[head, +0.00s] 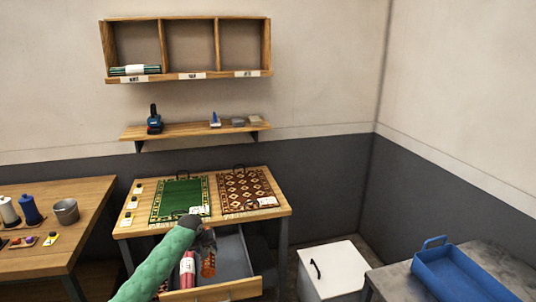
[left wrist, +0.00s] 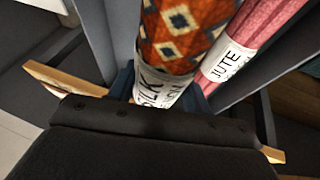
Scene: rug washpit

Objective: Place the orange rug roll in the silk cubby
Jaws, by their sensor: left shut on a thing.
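The orange rug roll (head: 208,263), with a diamond pattern, is in the open drawer (head: 232,258) under the table. In the left wrist view the orange roll (left wrist: 185,30) carries a white label reading SILK. My left gripper (head: 207,238) reaches down into the drawer and is shut on this roll; its dark blue fingers (left wrist: 160,92) sit either side of the labelled end. The cubby shelf (head: 188,76) on the wall has three compartments with label plates too small to read surely. A green roll (head: 135,70) lies in the left one; the middle and right ones look empty. My right gripper is not in view.
A pink roll (head: 187,270) labelled JUTE lies close beside the orange one. A green rug (head: 180,198) and a red patterned rug (head: 245,190) lie on the table above. A narrow shelf (head: 190,130) with small tools juts out below the cubbies. A blue tray (head: 465,272) stands at right.

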